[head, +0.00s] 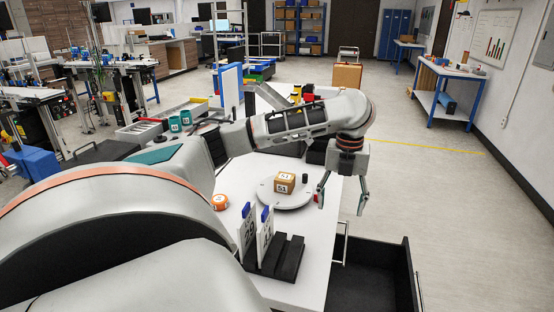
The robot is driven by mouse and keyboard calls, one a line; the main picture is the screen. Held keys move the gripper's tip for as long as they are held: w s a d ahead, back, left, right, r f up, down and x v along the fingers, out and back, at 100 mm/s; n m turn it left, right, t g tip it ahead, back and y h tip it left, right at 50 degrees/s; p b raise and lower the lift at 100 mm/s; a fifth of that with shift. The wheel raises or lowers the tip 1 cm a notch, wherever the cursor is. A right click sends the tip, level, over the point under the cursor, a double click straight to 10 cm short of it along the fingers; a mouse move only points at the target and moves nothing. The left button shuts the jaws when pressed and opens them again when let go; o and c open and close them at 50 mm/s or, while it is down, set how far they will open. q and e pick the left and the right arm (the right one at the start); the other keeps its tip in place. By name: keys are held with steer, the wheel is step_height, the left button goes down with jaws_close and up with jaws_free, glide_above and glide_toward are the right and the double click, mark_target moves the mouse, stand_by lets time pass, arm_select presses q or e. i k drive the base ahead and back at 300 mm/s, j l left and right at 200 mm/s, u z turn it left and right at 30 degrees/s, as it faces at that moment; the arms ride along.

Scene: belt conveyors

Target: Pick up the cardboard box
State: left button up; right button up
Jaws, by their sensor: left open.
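A small brown cardboard box (285,183) with white labels marked 51 sits upright on a round white disc (283,204) on the white table (318,248). My left gripper (341,207) points down, to the right of the box and past the table's right edge. Its fingers are spread and hold nothing. It is apart from the box. My right gripper is not in view.
A small dark object (305,178) stands beside the box, and an orange roll (220,201) lies left of the disc. A black rack (276,256) with upright white panels stands in front. A black drawer (367,287) is open at front right. Floor at right is clear.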

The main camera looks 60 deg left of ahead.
mark_target(285, 182)
steer(key=j, duration=1.35)
steer(key=i, duration=0.05)
